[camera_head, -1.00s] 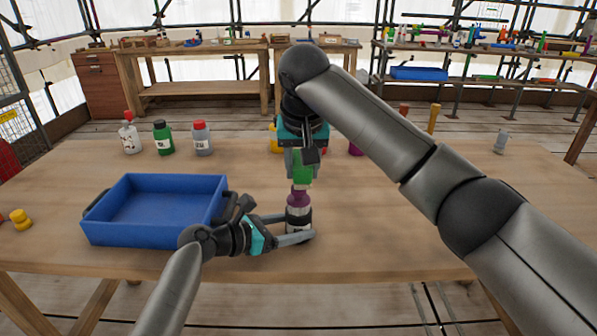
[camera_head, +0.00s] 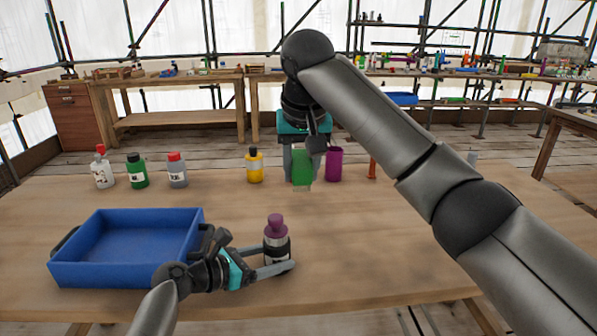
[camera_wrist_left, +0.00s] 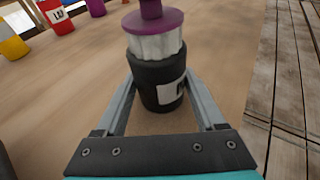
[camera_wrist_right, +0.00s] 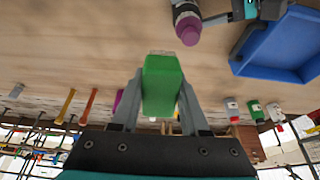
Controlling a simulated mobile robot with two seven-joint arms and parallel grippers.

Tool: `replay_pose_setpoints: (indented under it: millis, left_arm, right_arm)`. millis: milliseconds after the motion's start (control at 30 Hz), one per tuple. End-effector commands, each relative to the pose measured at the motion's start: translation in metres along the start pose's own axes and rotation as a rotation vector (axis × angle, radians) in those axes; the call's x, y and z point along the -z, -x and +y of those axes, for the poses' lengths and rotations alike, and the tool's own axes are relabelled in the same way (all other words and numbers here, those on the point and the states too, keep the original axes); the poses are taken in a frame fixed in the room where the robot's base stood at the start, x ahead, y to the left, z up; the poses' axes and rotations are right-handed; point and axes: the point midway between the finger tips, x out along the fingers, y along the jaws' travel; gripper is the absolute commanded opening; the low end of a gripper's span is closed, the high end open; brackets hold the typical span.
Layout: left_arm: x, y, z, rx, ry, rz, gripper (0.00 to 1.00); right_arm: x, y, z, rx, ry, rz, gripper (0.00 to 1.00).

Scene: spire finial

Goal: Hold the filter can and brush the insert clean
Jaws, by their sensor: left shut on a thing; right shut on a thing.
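The filter can (camera_head: 277,250) is dark with a white label, and stands upright on the table right of the blue tray. A pale pleated insert with a purple top (camera_head: 276,224) sits in it; the left wrist view shows the pleats (camera_wrist_left: 157,45) clearly. My left gripper (camera_head: 280,264) is shut around the can's dark body (camera_wrist_left: 158,82). My right gripper (camera_head: 302,170) is shut on a green brush (camera_head: 302,165), also in the right wrist view (camera_wrist_right: 162,85). Pale bristles show at its lower end. The brush is in the air behind and right of the can, apart from it.
The blue tray (camera_head: 65,275) stands left of the can and looks empty. Behind are several bottles, including a green one (camera_head: 137,172) and a yellow one (camera_head: 254,166), plus a purple cup (camera_head: 334,163). The table right of the can is clear.

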Motion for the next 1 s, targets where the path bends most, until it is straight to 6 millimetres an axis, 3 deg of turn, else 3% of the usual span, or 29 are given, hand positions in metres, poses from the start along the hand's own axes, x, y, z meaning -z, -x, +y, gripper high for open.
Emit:
replay_pose_setpoints:
  millis: [467,1000]
  left_arm:
    - [0.001,0.000,0.000,0.000,0.000,0.003,0.40]
    - [0.001,0.000,0.000,-0.001,0.000,0.003,0.40]
  right_arm:
    - [0.004,-0.001,-0.003,0.002,-0.004,-0.014,0.00]
    - [0.017,-0.016,-0.035,0.016,-0.009,-0.183,0.00]
